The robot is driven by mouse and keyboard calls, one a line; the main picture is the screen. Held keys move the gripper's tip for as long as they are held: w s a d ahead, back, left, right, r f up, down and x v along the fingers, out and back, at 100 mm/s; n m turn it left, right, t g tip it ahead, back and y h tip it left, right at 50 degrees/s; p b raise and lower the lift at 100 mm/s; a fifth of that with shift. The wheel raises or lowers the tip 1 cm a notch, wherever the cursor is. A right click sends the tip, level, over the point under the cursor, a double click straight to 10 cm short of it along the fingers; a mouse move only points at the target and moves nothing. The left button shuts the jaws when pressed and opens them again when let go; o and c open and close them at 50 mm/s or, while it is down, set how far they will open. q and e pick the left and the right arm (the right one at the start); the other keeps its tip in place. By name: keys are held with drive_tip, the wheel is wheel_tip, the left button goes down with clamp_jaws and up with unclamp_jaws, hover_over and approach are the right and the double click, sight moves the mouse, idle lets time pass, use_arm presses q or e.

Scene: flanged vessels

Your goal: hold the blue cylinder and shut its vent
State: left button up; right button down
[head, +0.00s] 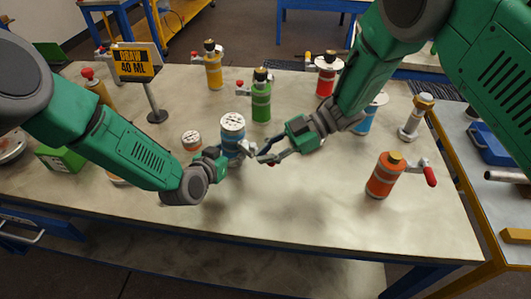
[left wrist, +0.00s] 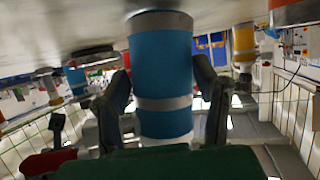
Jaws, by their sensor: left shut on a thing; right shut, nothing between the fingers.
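The blue cylinder (head: 233,136) stands upright near the middle of the table, with a white flanged top. My left gripper (head: 224,155) is shut around its body. The left wrist view, tilted, shows the blue cylinder (left wrist: 162,65) with grey bands between the two dark fingers of my left gripper (left wrist: 163,100). A small pale fitting (head: 247,147) sticks out at the cylinder's right side; it may be the vent, but its setting is too small to tell. My right gripper (head: 265,156) is shut and empty just right of this fitting. I cannot tell whether they touch.
A green cylinder (head: 261,100) stands behind the blue one, and a small orange-and-white vessel (head: 192,140) stands left of it. An orange cylinder with a red-handled arm (head: 383,177) is at right. A "DRAW 40 ML" sign (head: 135,62) stands at left. The table's front middle is clear.

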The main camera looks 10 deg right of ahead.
use_arm(q)
drive_tip(key=shift+r, duration=0.1)
use_arm(e)
wheel_tip(320, 180, up, 3)
drive_tip(key=s+a, duration=0.2)
drive_tip(key=a, duration=0.1)
use_arm(q)
drive_tip(key=shift+w, duration=0.1)
drive_tip(key=shift+d, duration=0.15)
use_arm(e)
drive_tip(key=w+d+r, duration=0.4)
drive_tip(key=d, duration=0.4)
drive_tip(key=shift+w, duration=0.25)
use_arm(q)
drive_tip(key=shift+a, duration=0.2)
use_arm(e)
drive_tip(key=shift+a+r, duration=0.1)
drive_tip(key=shift+a, duration=0.1)
use_arm(q)
drive_tip(key=shift+d, duration=0.15)
use_arm(e)
drive_tip(key=shift+d, duration=0.15)
